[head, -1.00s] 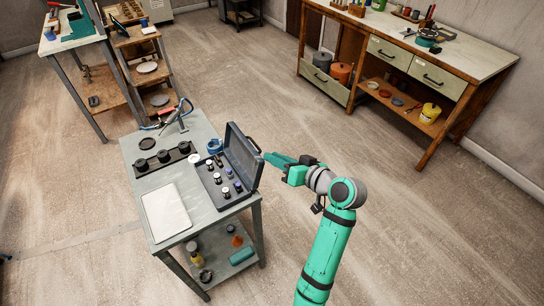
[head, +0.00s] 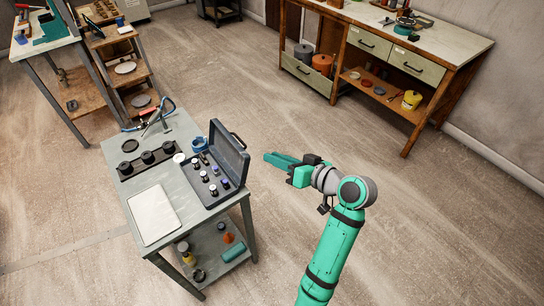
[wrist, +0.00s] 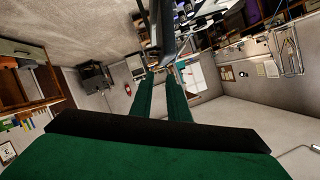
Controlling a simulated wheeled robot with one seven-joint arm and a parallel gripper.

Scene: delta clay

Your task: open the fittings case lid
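The fittings case (head: 207,197) is a dark grey box on the small grey table, with several small fittings standing in it. Its lid (head: 231,158) stands raised, roughly upright, along the case's right side, and a handle shows at its top edge. My gripper (head: 268,158) has green fingers and hangs to the right of the lid, apart from it, pointing left. In the wrist view a gap shows between the fingers (wrist: 160,80), with nothing between them. The raised lid (wrist: 165,28) appears above the fingertips there, the fittings behind it.
A workbench (head: 440,52) with drawers stands at the back right. The floor between is clear.

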